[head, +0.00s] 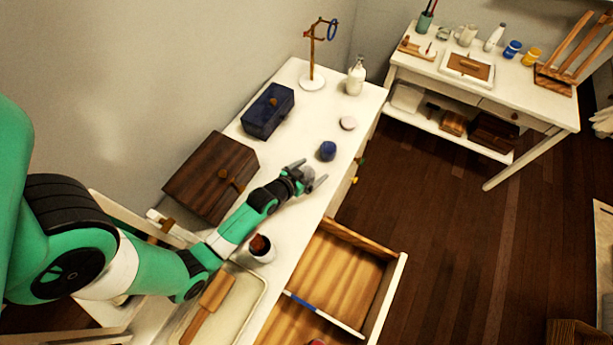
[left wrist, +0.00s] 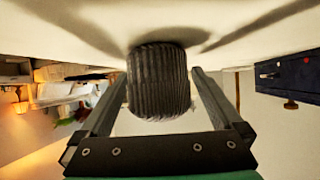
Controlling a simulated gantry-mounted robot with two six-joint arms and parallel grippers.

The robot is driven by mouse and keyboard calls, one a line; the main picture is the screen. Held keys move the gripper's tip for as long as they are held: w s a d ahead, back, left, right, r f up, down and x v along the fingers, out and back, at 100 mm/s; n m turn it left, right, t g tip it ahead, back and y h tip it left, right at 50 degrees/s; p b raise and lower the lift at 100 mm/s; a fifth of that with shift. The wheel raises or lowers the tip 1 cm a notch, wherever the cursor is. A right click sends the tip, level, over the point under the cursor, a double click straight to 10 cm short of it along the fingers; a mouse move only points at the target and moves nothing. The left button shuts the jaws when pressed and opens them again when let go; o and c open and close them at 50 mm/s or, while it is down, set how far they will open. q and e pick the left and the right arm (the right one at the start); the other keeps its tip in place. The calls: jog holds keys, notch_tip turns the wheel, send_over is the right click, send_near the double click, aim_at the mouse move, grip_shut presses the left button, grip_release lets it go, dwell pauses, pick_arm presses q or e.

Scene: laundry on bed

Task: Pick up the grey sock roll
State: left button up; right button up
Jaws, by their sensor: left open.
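A small round roll (head: 327,150) lies on the white dresser top; it looks dark bluish in the head view. In the left wrist view a dark grey, ribbed sock roll (left wrist: 158,85) fills the middle, and it appears to be the same thing. My left gripper (head: 309,174) is low over the dresser top, close to the roll on its near side. Its fingers (left wrist: 158,72) are open, one on each side of the roll in the left wrist view, with gaps visible. Whether the tips reach past the roll is unclear. My right gripper is not in view.
A dark blue box (head: 268,110) and a brown wooden box (head: 210,178) stand left of the arm. A pale disc (head: 347,123), a white bottle (head: 356,76) and a stand (head: 312,82) are beyond the roll. An open drawer (head: 345,270) juts out below.

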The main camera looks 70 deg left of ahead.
pick_arm(q)
jog(key=shift+w+f, duration=0.1)
jog(key=shift+c, duration=0.3)
jog(key=c, duration=1.3)
notch_tip(320, 180, up, 10)
jog(key=p, duration=0.3)
jog(key=shift+c, duration=0.2)
